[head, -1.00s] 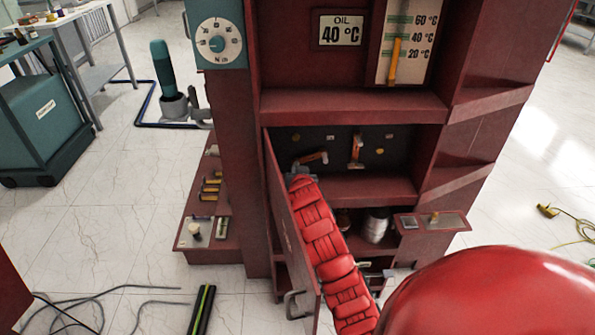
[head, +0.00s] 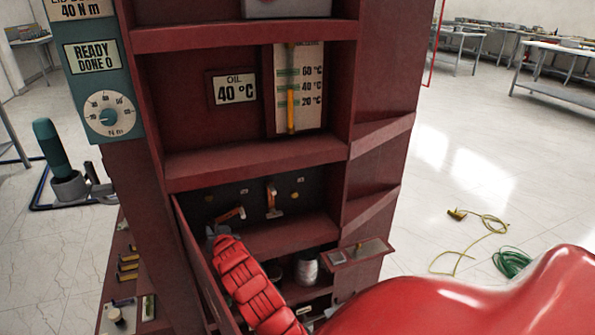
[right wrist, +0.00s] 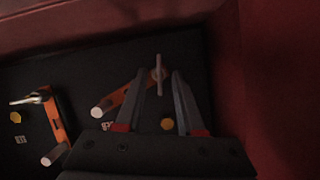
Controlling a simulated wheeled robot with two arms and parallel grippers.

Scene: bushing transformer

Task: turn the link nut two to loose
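Two copper-orange links sit on the dark back panel (head: 250,197) of the red cabinet's lower compartment. In the head view the left link (head: 230,214) is tilted and the right link (head: 272,204) is near upright. My right gripper (head: 214,232) is at the left link. In the right wrist view, my open right gripper (right wrist: 159,73) has its fingertips on either side of a wing nut (right wrist: 158,82) at one link's end, with gaps visible. The other link (right wrist: 54,122) has its own nut (right wrist: 30,98), outside the fingers. Which link carries number two is unreadable. My left gripper is out of view.
An open red door (head: 194,262) stands left of my arm. Shelf edges bound the compartment above and below. A teal panel (head: 93,58) reads "READY DONE 0" above a N m dial (head: 109,114). A small ledge (head: 360,253) juts out at right.

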